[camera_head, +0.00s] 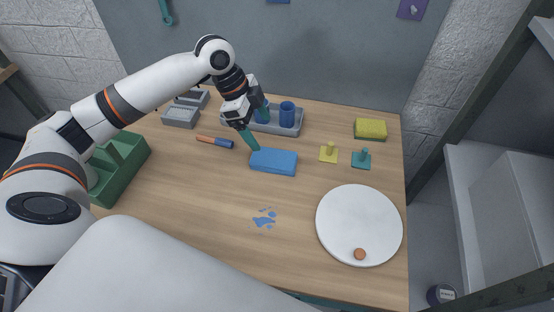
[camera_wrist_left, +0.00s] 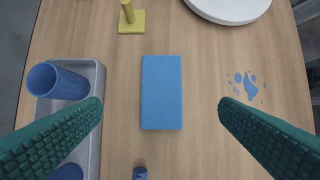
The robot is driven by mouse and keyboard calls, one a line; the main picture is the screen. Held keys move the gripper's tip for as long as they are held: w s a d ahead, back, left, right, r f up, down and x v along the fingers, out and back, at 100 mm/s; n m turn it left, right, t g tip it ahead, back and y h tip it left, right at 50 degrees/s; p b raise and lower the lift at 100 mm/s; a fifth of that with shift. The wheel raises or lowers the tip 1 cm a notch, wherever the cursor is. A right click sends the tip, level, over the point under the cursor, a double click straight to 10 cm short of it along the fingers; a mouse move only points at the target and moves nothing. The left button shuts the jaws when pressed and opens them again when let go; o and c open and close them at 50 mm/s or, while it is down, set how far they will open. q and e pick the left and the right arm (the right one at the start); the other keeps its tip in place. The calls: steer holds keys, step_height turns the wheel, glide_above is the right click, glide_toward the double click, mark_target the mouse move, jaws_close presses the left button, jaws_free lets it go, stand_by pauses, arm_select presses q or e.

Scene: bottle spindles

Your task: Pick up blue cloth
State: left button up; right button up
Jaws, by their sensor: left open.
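The blue cloth (camera_head: 274,161) is a flat, thick-looking blue rectangle lying on the wooden table near its middle. In the left wrist view the cloth (camera_wrist_left: 161,92) shows whole and unobstructed, lying between the two green fingers. My left gripper (camera_head: 261,136) is open and empty, above the table beside the cloth's upper left in the head view. In the left wrist view my left gripper (camera_wrist_left: 160,104) has its fingers wide apart, one on each side of the cloth and not touching it. My right gripper is not in view.
A grey tray (camera_head: 275,127) with blue cups (camera_head: 287,114) stands behind the cloth. A blue-and-orange tool (camera_head: 215,142), yellow piece (camera_head: 328,154), teal piece (camera_head: 361,160), yellow sponge (camera_head: 370,129) and white plate (camera_head: 345,220) are around it. Blue splotches (camera_head: 264,219) mark the clear front area.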

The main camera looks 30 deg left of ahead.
mark_target(273, 157)
arm_select(q)
steer(key=x, duration=0.2)
steer(key=p+x, duration=0.1)
steer(key=x, duration=0.1)
steer(key=shift+s+d, duration=0.1)
steer(key=shift+s, duration=0.2)
steer(key=shift+w+d+f, duration=0.15)
steer(key=shift+d+f, duration=0.05)
steer(key=shift+f, duration=0.45)
steer(key=x, duration=0.2)
steer(key=a+p+x, duration=0.1)
steer(key=x, duration=0.1)
steer(key=shift+d+f, duration=0.1)
steer(key=shift+f, duration=0.2)
steer(key=shift+d+f, duration=0.2)
steer(key=shift+f, duration=0.3)
steer(key=c, duration=1.1)
step_height(273, 157, up, 10)
steer(key=shift+r+b, duration=0.1)
steer(key=shift+b, duration=0.45)
steer(key=o, duration=0.5)
steer(key=c, duration=0.4)
steer(key=shift+w, duration=0.1)
